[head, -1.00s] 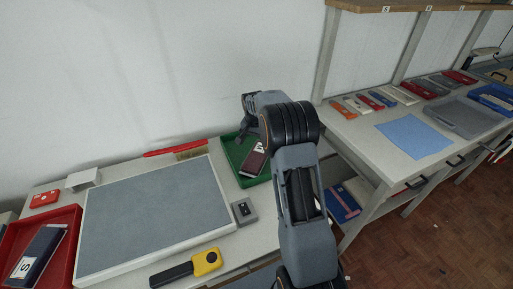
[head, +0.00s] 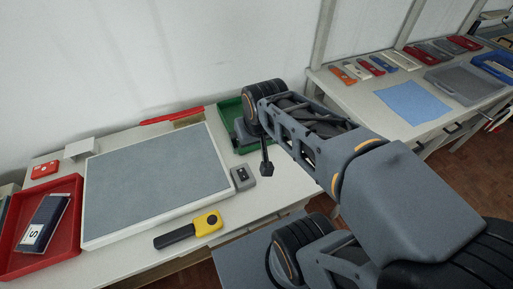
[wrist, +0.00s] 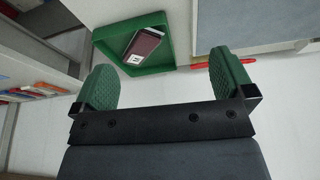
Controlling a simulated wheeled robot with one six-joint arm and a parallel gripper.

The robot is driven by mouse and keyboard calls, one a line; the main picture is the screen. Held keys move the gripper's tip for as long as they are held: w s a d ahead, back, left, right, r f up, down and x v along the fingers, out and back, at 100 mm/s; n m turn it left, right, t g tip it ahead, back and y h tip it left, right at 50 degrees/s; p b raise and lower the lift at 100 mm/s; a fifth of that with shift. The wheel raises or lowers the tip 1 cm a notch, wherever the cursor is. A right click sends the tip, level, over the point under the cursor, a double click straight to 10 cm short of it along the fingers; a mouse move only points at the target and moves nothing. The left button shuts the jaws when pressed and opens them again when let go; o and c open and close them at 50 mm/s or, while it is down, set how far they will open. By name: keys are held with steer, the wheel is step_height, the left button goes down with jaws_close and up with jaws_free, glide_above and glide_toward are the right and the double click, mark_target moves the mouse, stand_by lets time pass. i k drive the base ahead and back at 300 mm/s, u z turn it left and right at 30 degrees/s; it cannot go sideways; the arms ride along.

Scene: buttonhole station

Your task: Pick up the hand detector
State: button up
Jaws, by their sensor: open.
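The hand detector (head: 190,230), with a yellow head and a black handle, lies flat on the white table in front of the grey-topped board. Its handle points left. My gripper shows in the wrist view (wrist: 164,80) with its two green pads wide apart and nothing between them. In the head view it is partly hidden by my own arm, above the table near the green tray, up and right of the detector and apart from it. The detector does not show in the wrist view.
The grey board (head: 155,180) fills the table's middle. A small grey box (head: 243,179) stands right of it. The green tray (wrist: 150,71) holds a dark red booklet (wrist: 144,44). A red tray (head: 62,235) with a dark blue booklet (head: 43,222) is at left.

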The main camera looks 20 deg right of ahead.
mark_target(201, 226)
steer(key=k, duration=0.5)
steer(key=u, duration=0.85)
steer(key=i, duration=0.3)
steer(key=z, duration=0.6)
steer(key=k, duration=0.35)
steer(key=u, duration=0.75)
